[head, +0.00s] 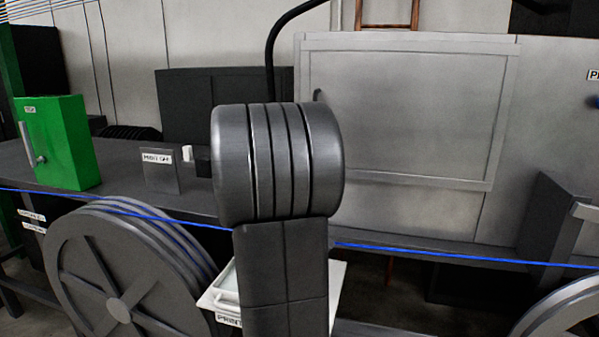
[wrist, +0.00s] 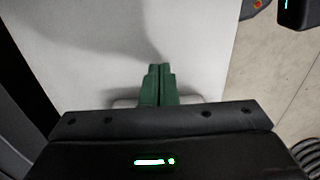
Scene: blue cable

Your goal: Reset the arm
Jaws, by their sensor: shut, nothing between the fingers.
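My gripper (wrist: 159,70) shows in the wrist view, with its two green fingers pressed together and nothing between them. The fingers point at a plain pale surface (wrist: 110,30), and I cannot tell how far off it is. In the head view a large dark grey joint of my arm stands upright in the middle of the picture. My gripper does not show in the head view.
A blue cable (head: 450,256) runs across the head view, passing a large reel (head: 120,306) at lower left. A green box (head: 58,142) stands on the dark bench (head: 115,170). A grey panel (head: 410,110) fills the back right. A white printed box (head: 222,300) is partly hidden behind my arm.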

